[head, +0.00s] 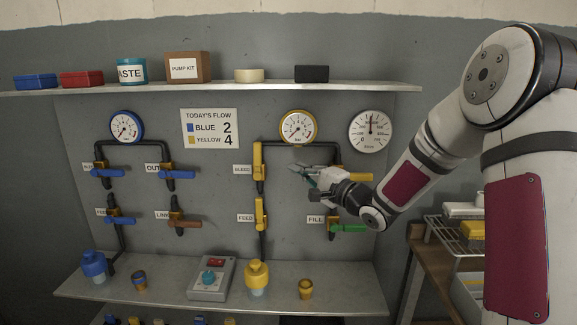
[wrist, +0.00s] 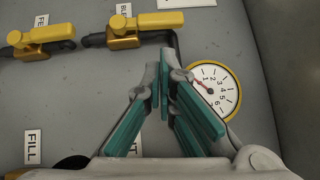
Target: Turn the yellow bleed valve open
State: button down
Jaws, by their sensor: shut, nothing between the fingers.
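The yellow bleed valve (head: 258,164) is on the right half of the panel, beside its BLEED label (head: 242,169). Its yellow lever points up, in line with the dark vertical pipe. In the wrist view the bleed valve lever (wrist: 160,19) lies across the top, beside a partly cut-off label. My gripper (head: 301,168) is in front of the panel, to the right of the bleed valve and below the yellow gauge. In the wrist view my gripper (wrist: 164,72) has its teal-padded fingers together, empty, and apart from the lever.
The yellow feed valve (head: 261,215) is below the bleed valve. The yellow-rimmed gauge (head: 298,127) is just above my gripper and also shows in the wrist view (wrist: 213,90). The green-levered fill valve (head: 347,228) is lower right. Shelves run above (head: 215,88) and below (head: 330,275).

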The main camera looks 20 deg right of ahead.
jog(key=s+d+r+n+g+h, duration=0.1)
jog(key=s+r+n+g+h, duration=0.25)
jog(key=s, duration=0.55)
jog(key=s+d+n+g+h, duration=0.1)
jog(key=s+n+g+h, duration=0.25)
jog(key=s+h, duration=0.45)
jog(key=s+a+f+n+g+y, duration=0.1)
jog(key=s+a+f+n+g, duration=0.1)
jog(key=s, duration=1.1)
jog(key=s+a+f+n+g+y+p, duration=0.1)
jog(key=s+a+f+n+g+y, duration=0.1)
jog(key=s, duration=1.2)
jog(key=a+n+g, duration=0.1)
jog(key=n, duration=0.1)
jog(key=shift+s+a+n+g, duration=0.25)
jog(key=shift+a+n+g, duration=0.05)
jog(key=shift+r, duration=0.1)
